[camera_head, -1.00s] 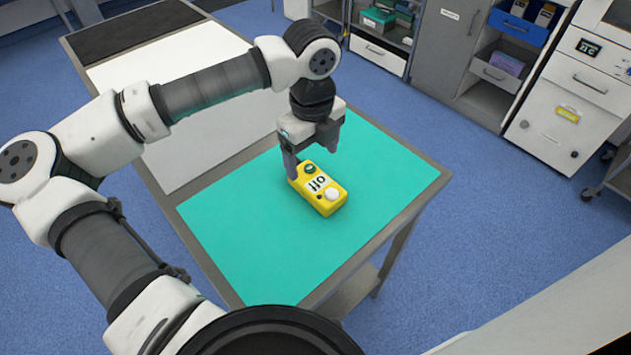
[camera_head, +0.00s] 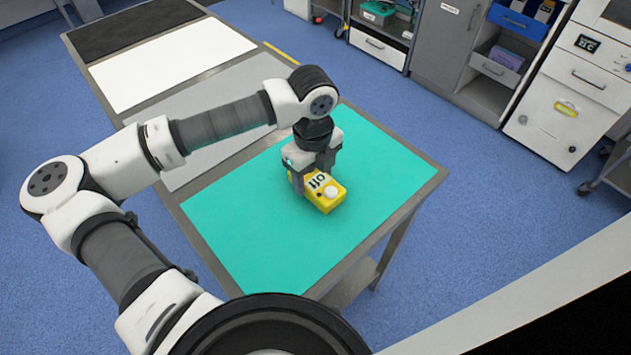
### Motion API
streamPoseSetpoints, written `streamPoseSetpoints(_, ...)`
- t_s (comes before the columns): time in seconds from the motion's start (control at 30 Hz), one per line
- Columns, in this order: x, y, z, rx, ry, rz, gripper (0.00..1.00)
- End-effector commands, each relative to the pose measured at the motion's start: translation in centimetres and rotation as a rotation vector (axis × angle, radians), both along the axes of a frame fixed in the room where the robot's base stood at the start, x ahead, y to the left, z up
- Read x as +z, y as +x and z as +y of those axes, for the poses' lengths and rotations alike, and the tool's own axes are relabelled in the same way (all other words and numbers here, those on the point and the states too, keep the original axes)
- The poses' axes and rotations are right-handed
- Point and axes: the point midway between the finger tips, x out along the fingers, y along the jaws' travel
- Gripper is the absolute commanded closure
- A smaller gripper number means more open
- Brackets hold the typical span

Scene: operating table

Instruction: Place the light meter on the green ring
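A yellow box-shaped device with a white "off" label and a white round knob, which I take as the light meter (camera_head: 328,198), lies on the teal mat (camera_head: 270,255). My gripper (camera_head: 314,177) points down over its far end, with one finger on either side. The fingers stand apart, but I cannot tell whether they press on the device. The gripper hides the device's far end. I cannot make out a separate green ring on the table.
The teal mat covers the near end of a long metal table (camera_head: 405,208). Bare grey, white (camera_head: 170,65) and black (camera_head: 135,30) sections lie beyond it. Grey cabinets (camera_head: 445,40) and a white drawer unit (camera_head: 560,105) stand across the blue floor. Most of the mat is clear.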

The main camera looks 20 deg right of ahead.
Motion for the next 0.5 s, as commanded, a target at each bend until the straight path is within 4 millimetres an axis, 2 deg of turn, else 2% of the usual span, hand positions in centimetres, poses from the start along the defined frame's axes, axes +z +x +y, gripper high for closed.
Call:
streamPoseSetpoints(0.03,0.02,0.01,0.0,0.0,0.0,0.0,0.49)
streamPoseSetpoints(0.27,0.06,0.02,0.0,0.0,0.0,0.0,0.78)
streamPoseSetpoints(0.5,0.17,0.03,0.0,0.0,0.0,-0.001,0.79)
